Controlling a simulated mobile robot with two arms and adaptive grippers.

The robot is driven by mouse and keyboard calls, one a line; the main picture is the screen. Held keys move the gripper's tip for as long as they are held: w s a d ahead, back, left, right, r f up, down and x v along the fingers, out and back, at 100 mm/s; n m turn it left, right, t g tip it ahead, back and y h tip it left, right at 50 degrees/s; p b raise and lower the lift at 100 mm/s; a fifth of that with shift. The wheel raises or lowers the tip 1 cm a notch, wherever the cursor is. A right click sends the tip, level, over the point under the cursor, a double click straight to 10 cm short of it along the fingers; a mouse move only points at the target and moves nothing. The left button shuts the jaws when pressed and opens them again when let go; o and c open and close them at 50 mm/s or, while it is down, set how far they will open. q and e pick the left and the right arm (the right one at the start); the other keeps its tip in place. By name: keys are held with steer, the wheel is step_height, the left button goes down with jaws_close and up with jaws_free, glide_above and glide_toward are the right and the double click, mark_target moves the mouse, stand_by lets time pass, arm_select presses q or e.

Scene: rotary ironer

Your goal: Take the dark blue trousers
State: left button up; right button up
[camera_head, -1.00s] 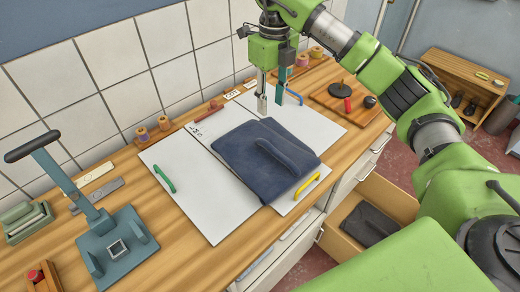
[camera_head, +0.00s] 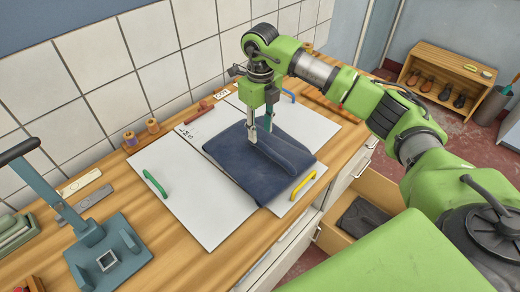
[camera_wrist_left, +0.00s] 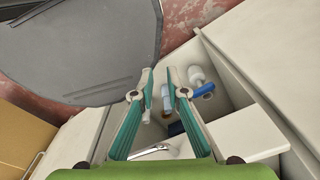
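The folded dark blue trousers (camera_head: 240,158) lie on white boards on the wooden worktop in the head view, with a raised ridge (camera_head: 284,152) on top. My right gripper (camera_head: 260,136) points down over the trousers at the far end of this ridge. Its two fingers stand apart, one on either side of the ridge end; I cannot tell whether they touch the cloth. My left gripper (camera_wrist_left: 160,72) shows only in the left wrist view, with its teal fingers apart and nothing between them.
White boards (camera_head: 190,205) carry a green handle (camera_head: 155,184) and a yellow handle (camera_head: 303,185). A blue-grey press (camera_head: 110,250) stands at the left. An open drawer (camera_head: 330,238) holds dark cloth. Several bottles (camera_wrist_left: 197,76) lie in a compartment below my left gripper.

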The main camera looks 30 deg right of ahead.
mark_target(260, 143)
steer(key=shift+f+p, duration=0.3)
steer(key=shift+f, duration=0.05)
step_height(260, 143, down, 4)
steer(key=shift+r+p, duration=0.25)
steer(key=shift+p, duration=0.75)
steer(key=shift+f, duration=0.55)
steer(key=shift+w+r, duration=0.1)
steer(key=shift+r, duration=0.05)
jaws_close()
